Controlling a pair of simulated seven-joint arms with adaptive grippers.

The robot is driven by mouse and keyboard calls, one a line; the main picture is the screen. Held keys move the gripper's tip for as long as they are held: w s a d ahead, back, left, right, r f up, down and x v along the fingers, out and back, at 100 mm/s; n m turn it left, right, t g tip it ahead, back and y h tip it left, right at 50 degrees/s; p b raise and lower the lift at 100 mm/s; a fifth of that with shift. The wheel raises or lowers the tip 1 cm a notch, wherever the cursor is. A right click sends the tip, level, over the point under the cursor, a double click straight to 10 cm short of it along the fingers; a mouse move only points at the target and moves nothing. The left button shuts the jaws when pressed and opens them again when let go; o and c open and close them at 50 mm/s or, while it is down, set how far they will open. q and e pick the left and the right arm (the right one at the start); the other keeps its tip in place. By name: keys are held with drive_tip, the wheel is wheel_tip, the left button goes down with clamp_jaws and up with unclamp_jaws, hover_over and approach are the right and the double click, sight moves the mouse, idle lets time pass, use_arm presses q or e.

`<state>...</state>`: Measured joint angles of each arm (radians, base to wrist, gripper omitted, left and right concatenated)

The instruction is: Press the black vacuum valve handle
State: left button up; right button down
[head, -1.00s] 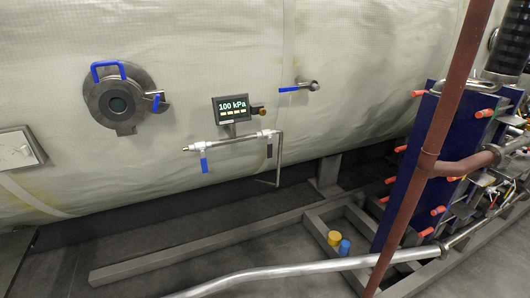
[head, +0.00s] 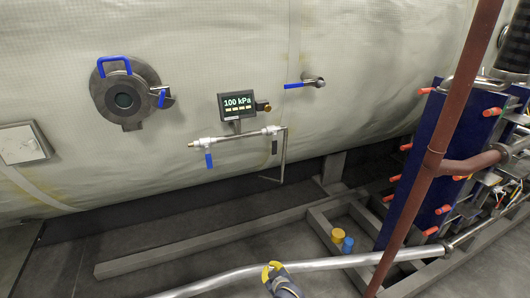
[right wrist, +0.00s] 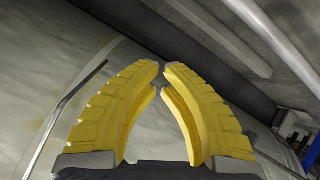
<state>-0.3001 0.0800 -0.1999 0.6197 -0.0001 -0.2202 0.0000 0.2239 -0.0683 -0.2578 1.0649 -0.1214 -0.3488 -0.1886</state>
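The black valve handle (head: 274,147) hangs down at the right part of a thin metal pipe (head: 238,137) on the pale insulated chamber wall. A blue handle (head: 209,160) hangs from the same pipe further left. My right gripper (head: 272,267), with yellow fingers, is low at the bottom of the head view, well below the black handle and apart from it. In the right wrist view its fingertips (right wrist: 162,68) come together with nothing seen between them. The black handle cannot be made out in that view. My left gripper is not in view.
A display reading 100 kPa (head: 238,104) sits above the pipe. A round port (head: 124,98) is at left, and another blue-handled valve (head: 304,84) at upper right. A brown vertical pipe (head: 437,140) and blue heat exchanger (head: 420,180) stand at right. A silver pipe (head: 335,263) crosses low.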

sight(275, 144)
drive_tip(key=w+a+r+n+t, duration=0.2)
drive_tip(key=w+r, duration=0.2)
drive_tip(key=r, duration=0.8)
drive_tip(key=w+a+r+n+t, duration=0.2)
drive_tip(key=w+r, duration=0.2)
drive_tip(key=r, duration=0.8)
drive_tip(key=w+a+r+n+t, duration=0.2)
drive_tip(key=w+r, duration=0.3)
drive_tip(key=r, duration=0.6)
wheel_tip(275, 144, up, 9)
drive_tip(key=s+d+n+h, duration=0.1)
drive_tip(key=s+d+n, duration=0.1)
drive_tip(key=n, duration=0.2)
drive_tip(key=shift+f+n+t, duration=0.15)
drive_tip(key=shift+n+t, duration=0.25)
drive_tip(key=shift+w, duration=0.1)
drive_tip(key=w+d, duration=0.3)
drive_tip(key=w, duration=0.8)
drive_tip(key=shift+d, duration=0.1)
